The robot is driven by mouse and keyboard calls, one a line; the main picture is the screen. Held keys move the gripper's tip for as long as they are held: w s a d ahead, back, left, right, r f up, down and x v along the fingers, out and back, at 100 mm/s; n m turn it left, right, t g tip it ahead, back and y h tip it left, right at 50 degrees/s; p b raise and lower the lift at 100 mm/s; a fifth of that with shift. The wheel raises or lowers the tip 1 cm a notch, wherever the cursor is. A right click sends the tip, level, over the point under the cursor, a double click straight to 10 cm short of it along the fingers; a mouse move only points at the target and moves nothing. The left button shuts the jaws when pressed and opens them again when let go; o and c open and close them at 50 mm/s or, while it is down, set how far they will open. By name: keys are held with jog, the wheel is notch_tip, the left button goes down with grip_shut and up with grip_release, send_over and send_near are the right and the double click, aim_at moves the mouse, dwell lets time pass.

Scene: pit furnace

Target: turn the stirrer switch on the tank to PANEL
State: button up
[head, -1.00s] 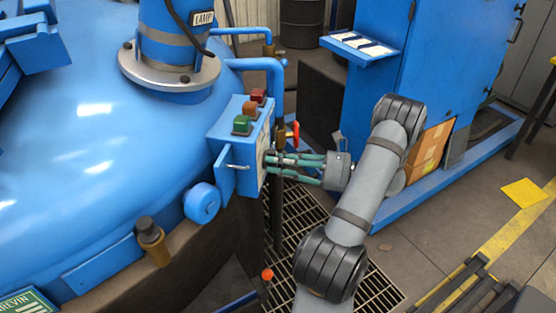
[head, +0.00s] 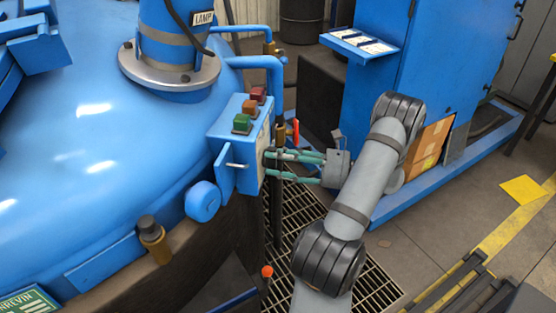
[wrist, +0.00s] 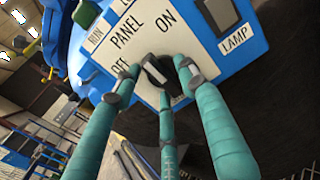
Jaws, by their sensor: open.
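The blue switch box (head: 241,146) stands at the side of the tank (head: 90,130) in the head view. Its white plate (wrist: 130,42) shows the words OFF, PANEL and ON in the wrist view. The dark stirrer switch knob (wrist: 155,72) sits below these words. My gripper (head: 268,162) reaches the box face from the right. In the wrist view its green fingers stand open around the knob, with one tip on each side and a third below. I cannot tell whether they touch it.
Green, orange and red buttons (head: 249,110) top the box. A blue flap or handle (head: 226,170) sticks out at its front. A red-handled valve (head: 295,132) and pipe stand close behind my fingers. A blue cabinet (head: 430,70) stands right, with floor grating (head: 300,225) below.

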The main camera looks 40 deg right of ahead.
jog(key=v, duration=1.2)
jog(key=x, duration=1.2)
jog(key=shift+f+n+b, duration=0.25)
jog(key=shift+n+b, duration=0.05)
jog(key=shift+b, duration=0.25)
jog(key=shift+r+n+b, duration=0.2)
jog(key=shift+n+b, duration=0.2)
jog(key=shift+n, duration=0.4)
